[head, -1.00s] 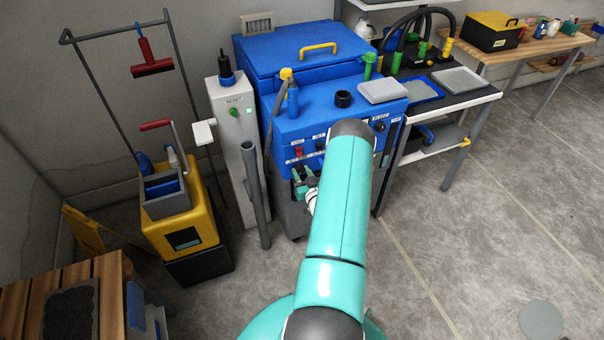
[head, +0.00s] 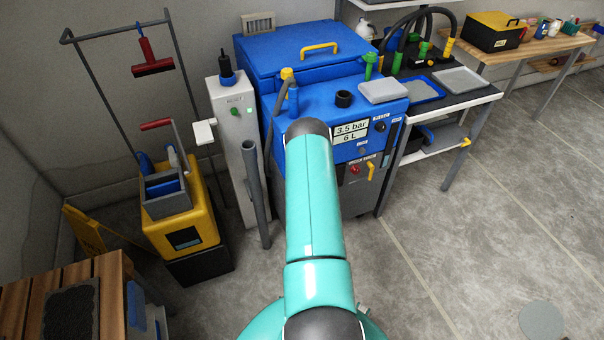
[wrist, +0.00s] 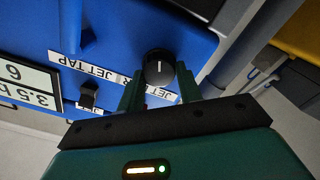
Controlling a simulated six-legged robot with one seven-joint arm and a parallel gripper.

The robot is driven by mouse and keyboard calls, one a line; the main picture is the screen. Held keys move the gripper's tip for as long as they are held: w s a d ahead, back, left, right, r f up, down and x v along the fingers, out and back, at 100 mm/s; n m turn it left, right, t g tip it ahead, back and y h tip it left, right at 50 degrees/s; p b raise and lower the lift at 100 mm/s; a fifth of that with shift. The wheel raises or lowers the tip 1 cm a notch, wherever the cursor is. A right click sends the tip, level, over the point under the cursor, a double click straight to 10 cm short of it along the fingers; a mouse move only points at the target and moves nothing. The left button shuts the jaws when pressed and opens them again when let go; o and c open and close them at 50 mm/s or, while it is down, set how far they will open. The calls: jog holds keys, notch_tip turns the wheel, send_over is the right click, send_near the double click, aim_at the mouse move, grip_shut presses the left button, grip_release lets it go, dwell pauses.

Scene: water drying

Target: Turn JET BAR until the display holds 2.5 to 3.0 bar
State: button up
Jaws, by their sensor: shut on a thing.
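The display (head: 351,131) on the blue machine's front reads 3.5 bar and 6 L in the head view. In the wrist view it shows upside down and partly cut off (wrist: 28,83). A black round knob (wrist: 159,66) with a white pointer line sits between the two green fingers of my gripper (wrist: 159,88), which is shut on it. The label under the knob is partly covered by the fingers; part of it reads JET. A label JET TAP (wrist: 83,69) lies beside it, near a blue lever (wrist: 86,38). In the head view my arm hides the knob and gripper.
A black switch (wrist: 88,95) sits close left of my fingers in the wrist view. In the head view, a grey post (head: 235,140) and a grey pipe (head: 255,195) stand left of the machine. A red knob and yellow lever (head: 371,172) are low on its front.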

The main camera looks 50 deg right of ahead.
jog(key=shift+n, duration=1.7)
jog(key=o, duration=1)
jog(key=shift+s+a, duration=0.1)
jog(key=v, duration=1.3)
jog(key=shift+s, duration=0.3)
jog(key=shift+a+f, duration=0.1)
